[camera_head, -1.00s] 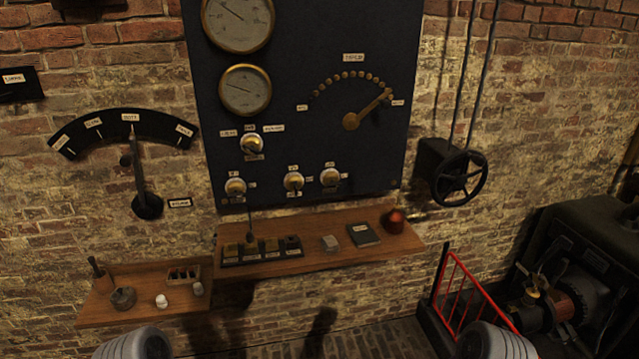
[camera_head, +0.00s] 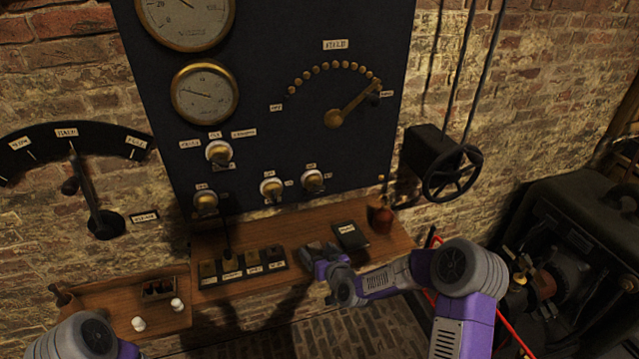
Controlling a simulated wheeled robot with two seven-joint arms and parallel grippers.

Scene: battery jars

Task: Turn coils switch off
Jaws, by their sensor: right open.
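The dark switch panel (camera_head: 270,110) hangs on the brick wall. It carries a lower row of three brass rotary switches, left (camera_head: 205,201), middle (camera_head: 271,188) and right (camera_head: 312,181). One more brass switch (camera_head: 218,152) sits above the left one. Their small labels are too blurred for me to tell which is the coils switch. My right gripper (camera_head: 312,251) is open, below the right switch and over the wooden shelf, apart from all the switches. My left arm shows only at the lower left edge; its gripper is out of view.
A handwheel (camera_head: 452,174) is on the wall at right. A lower shelf (camera_head: 115,298) at left holds two white pieces.

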